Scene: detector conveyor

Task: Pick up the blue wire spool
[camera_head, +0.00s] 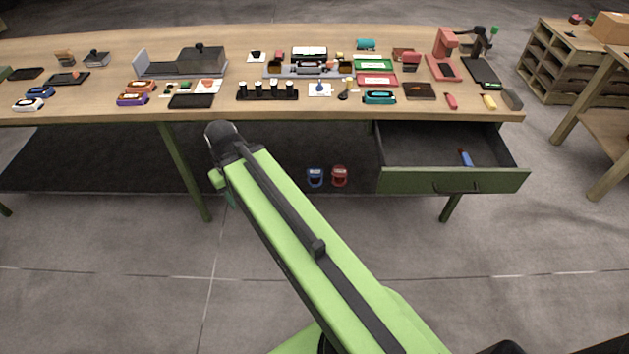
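I cannot tell for sure which thing is the blue wire spool. A small blue piece (320,87) sits on a white card near the table's front edge. A teal-blue cylinder (366,44) lies at the back of the table. A blue stick-like item (466,158) lies in the open drawer, and a blue object (315,177) is on the floor below the table. My green arm reaches forward from the lower right. My gripper (228,197) hangs below the arm's far end, in front of the table and apart from these things; its fingers are mostly hidden.
The wooden table (330,110) is crowded with tools, trays and small parts. Its green drawer (455,180) stands open towards me at the right. A red object (340,176) is beside the blue one on the floor. A wooden shelf (570,75) stands right; the front floor is clear.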

